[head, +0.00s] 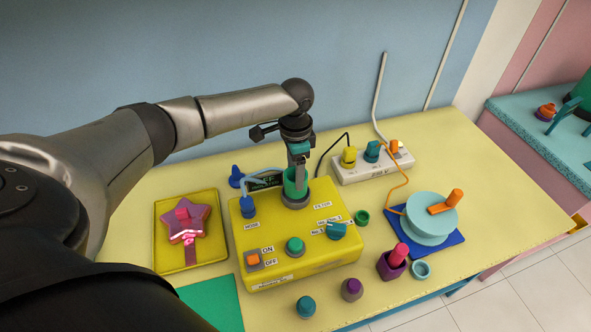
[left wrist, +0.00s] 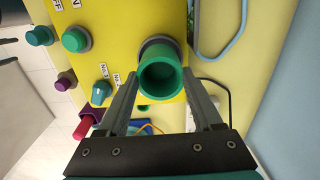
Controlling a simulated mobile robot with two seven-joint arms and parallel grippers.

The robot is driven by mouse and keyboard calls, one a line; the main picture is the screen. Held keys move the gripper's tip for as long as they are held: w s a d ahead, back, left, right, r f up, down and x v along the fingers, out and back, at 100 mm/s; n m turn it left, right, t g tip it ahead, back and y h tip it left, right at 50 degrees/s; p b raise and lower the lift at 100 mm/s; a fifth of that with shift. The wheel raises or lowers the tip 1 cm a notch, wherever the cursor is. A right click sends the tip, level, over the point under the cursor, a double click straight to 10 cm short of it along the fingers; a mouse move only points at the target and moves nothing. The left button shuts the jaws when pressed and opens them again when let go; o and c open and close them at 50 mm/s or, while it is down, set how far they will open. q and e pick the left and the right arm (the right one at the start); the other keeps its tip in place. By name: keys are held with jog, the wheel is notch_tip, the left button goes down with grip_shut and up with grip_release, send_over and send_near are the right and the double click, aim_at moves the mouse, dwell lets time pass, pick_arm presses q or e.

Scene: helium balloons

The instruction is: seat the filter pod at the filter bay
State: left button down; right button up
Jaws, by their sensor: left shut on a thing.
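The filter pod, a green open-topped cup (head: 294,184), is upright between the fingers of my left gripper (head: 297,172). In the left wrist view the two fingers lie on either side of the pod (left wrist: 162,78). The filter bay, a grey ring (head: 295,202) on top of the yellow machine (head: 300,262), is right under the pod, near the FILTER label. In the left wrist view the ring (left wrist: 158,40) is partly covered by the pod. I cannot tell how deep the pod sits in it. My right gripper is not in view.
A blue hose plug (head: 249,207) stands left of the bay, with a green button (head: 295,246) and a teal knob (head: 338,230) in front. A white power strip (head: 372,164) is behind right. A yellow tray (head: 190,255) holds a star balloon. A teal reel (head: 429,222) stands right.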

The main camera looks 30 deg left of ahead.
pick_arm(q)
jog(key=shift+f+b, duration=0.55)
jog(key=shift+f, duration=0.95)
grip_release()
notch_tip(320, 180, up, 3)
jog(key=p, duration=0.3)
jog(key=shift+r, duration=2.55)
jog(key=shift+f, duration=0.1)
